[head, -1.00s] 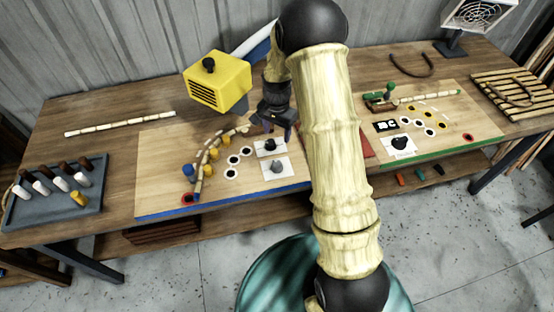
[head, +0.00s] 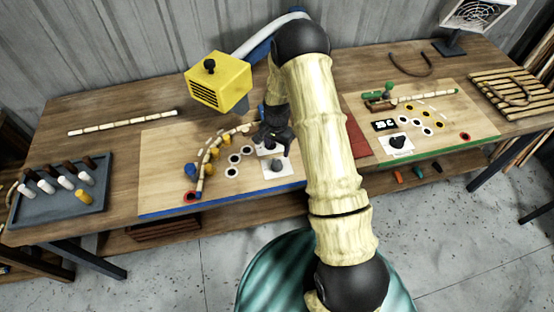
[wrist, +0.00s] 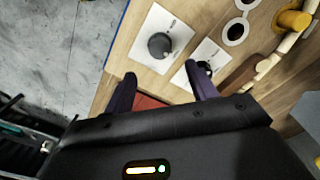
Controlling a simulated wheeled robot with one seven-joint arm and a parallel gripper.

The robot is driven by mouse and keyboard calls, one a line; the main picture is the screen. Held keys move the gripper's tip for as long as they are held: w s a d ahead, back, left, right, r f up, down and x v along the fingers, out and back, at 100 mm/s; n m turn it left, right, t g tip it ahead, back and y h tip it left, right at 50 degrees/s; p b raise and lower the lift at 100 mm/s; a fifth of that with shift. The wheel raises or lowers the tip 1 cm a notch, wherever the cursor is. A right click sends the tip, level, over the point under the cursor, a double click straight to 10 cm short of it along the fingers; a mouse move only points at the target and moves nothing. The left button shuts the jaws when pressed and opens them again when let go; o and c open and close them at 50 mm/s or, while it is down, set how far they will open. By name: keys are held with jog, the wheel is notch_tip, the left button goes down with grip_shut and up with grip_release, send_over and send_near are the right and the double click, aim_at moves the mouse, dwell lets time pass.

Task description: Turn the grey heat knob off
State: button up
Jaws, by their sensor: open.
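The grey heat knob (head: 277,165) sits on a white plate on the blue-edged board (head: 155,165). In the wrist view the grey knob (wrist: 160,45) is clear, just beyond and between my fingertips, and I see no contact. My gripper (head: 272,143) is open and empty, low over the board; its spread dark fingers also show in the wrist view (wrist: 160,73). A black knob (wrist: 205,67) on a second white plate is partly hidden behind the right finger in the wrist view. In the head view my gripper mostly covers that knob.
A yellow heater box (head: 218,82) hangs above the board's back. A curved rattan piece (head: 208,160) with yellow and blue pegs lies left of the knobs. A grey peg tray (head: 60,200) is at far left. A green-edged board (head: 460,120) is on the right.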

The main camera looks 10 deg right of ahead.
aim_at(277, 162)
notch_tip(277, 162, down, 9)
jog(key=p, duration=0.3)
jog(key=shift+f, duration=0.2)
jog(key=c, duration=1)
